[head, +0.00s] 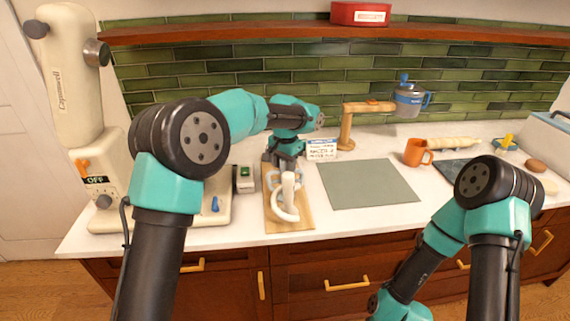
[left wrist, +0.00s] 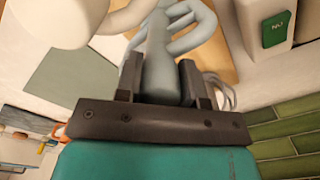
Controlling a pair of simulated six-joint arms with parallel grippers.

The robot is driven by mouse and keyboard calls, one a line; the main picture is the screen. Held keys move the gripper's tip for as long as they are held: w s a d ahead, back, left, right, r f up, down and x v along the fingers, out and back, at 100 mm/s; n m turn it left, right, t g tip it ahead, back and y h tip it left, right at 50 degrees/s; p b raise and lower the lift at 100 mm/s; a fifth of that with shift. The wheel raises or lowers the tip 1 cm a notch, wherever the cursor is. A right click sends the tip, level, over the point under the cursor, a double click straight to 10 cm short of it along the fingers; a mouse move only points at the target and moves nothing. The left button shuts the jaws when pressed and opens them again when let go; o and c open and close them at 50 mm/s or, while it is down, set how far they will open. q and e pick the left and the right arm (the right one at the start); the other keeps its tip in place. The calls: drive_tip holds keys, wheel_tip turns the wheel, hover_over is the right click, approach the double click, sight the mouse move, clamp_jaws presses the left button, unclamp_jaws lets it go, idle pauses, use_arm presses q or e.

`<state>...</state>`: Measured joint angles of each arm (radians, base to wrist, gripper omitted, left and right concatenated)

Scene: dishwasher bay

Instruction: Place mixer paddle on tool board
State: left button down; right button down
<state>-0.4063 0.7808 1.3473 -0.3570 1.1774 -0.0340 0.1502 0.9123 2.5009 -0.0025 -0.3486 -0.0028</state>
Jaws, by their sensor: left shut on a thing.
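My left gripper (head: 285,158) is over the back part of the wooden tool board (head: 303,220). It is shut on the shank of the grey-blue mixer paddle (left wrist: 160,65), whose looped end points away from the jaws and over the board in the left wrist view. I cannot tell whether the paddle touches the board. Thin wire loops (left wrist: 225,92) show beside the jaws in the left wrist view. My right gripper is out of view.
A cream mixer (head: 70,100) stands at the left, with a small white-and-green box (head: 244,180) beside the board. A grey-green mat (head: 367,184) lies to the right, bare. A label card (head: 322,149), wooden stand (head: 347,130) and orange mug (head: 416,153) stand behind.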

use_arm(q)
drive_tip(key=c, duration=0.7)
unclamp_jaws()
drive_tip(key=shift+c, duration=0.2)
wheel_tip(320, 180, up, 12)
drive_tip(key=shift+r, duration=0.1)
